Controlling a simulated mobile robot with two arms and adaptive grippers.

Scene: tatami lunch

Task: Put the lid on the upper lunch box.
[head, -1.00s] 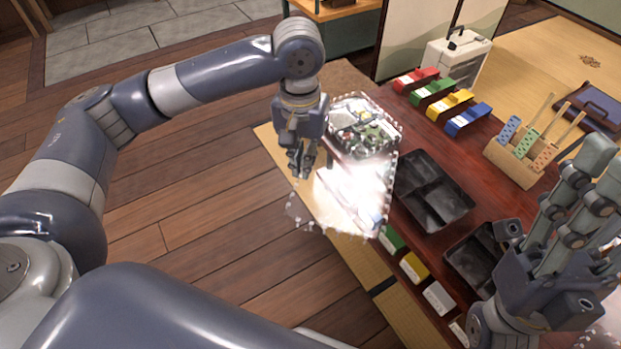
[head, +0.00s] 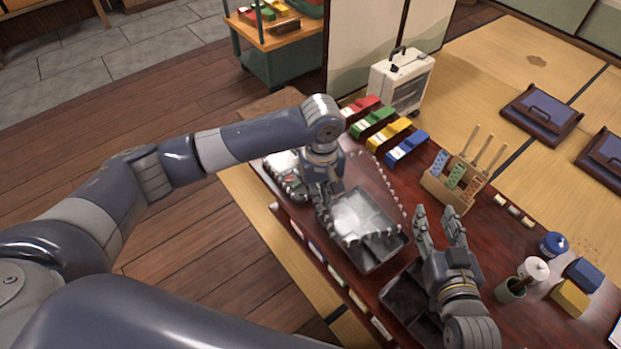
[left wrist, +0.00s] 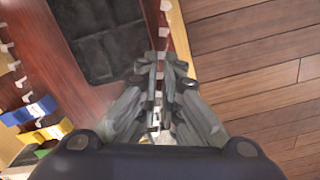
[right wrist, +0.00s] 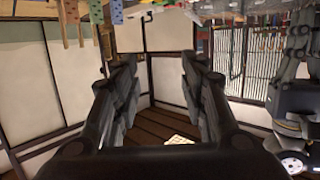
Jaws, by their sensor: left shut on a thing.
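My left gripper (head: 328,200) is shut on the edge of a clear lid (head: 352,215) with a beaded rim. The lid hangs tilted over the upper dark lunch box (head: 378,262), which shows through it. I cannot tell whether they touch. In the left wrist view, the closed fingers (left wrist: 160,82) are beside the dark box (left wrist: 105,45); the lid is hard to see there, apart from its beaded edge. The lower dark lunch box (head: 400,297) is partly hidden by my right gripper (head: 440,226), which is open and empty above the table.
A food-filled box (head: 283,168) sits at the table's left end. Colored blocks (head: 373,122) line the back, near a wooden holder (head: 447,190). Small blocks (head: 335,274) line the front edge. A pot (head: 510,290) and jars stand at the right.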

